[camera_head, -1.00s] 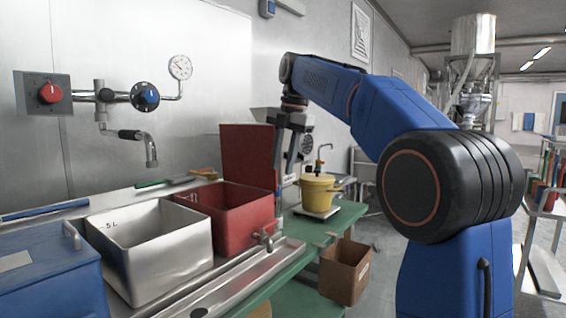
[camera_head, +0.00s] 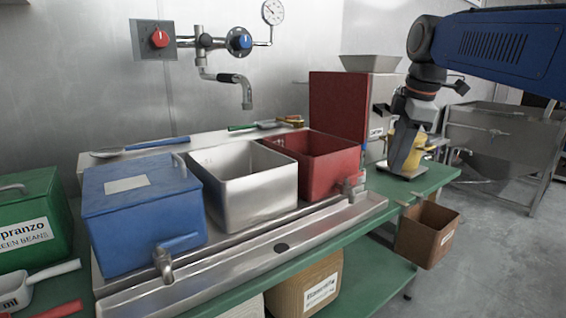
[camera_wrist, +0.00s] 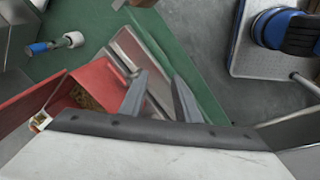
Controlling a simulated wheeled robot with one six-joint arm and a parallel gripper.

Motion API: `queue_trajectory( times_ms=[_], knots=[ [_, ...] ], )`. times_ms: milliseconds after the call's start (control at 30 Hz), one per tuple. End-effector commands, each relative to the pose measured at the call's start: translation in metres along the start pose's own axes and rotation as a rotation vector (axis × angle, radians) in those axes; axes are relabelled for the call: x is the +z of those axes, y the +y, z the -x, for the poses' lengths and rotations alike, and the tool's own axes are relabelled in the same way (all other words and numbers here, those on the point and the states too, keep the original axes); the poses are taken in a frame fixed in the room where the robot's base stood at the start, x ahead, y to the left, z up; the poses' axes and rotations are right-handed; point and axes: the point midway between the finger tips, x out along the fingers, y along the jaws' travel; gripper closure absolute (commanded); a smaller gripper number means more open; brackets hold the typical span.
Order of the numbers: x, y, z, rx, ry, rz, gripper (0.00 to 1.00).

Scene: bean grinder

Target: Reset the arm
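My blue arm reaches in from the right in the head view. My gripper (camera_head: 404,166) hangs fingers down over the right end of the green bench, in front of a mostly hidden yellow pot (camera_head: 424,141). In the wrist view the two fingers (camera_wrist: 161,78) stand apart with nothing held between them. The steel drip tray (camera_wrist: 132,48) and the green bench (camera_wrist: 180,45) lie below them. The opened red box (camera_wrist: 90,85) is to their left.
A blue box (camera_head: 140,215), a steel bin (camera_head: 250,195) and a red bin (camera_head: 325,165) stand in a row on the bench. A green container (camera_head: 25,225) is at far left. A cardboard box (camera_head: 428,235) hangs at the bench's right front.

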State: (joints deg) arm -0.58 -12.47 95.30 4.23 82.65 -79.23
Motion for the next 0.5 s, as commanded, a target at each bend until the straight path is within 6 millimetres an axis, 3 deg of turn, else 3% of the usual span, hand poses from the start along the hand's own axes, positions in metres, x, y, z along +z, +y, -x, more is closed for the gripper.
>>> queue_trajectory(
  times_ms=[33,267,500],
  knots=[
    [0.006,-0.019,-0.006,0.009,-0.003,-0.071,0.71],
    [0.029,-0.093,-0.046,0.058,-0.003,-0.437,0.71],
    [0.056,-0.173,-0.100,0.109,0.015,-0.815,0.71]
  ],
)
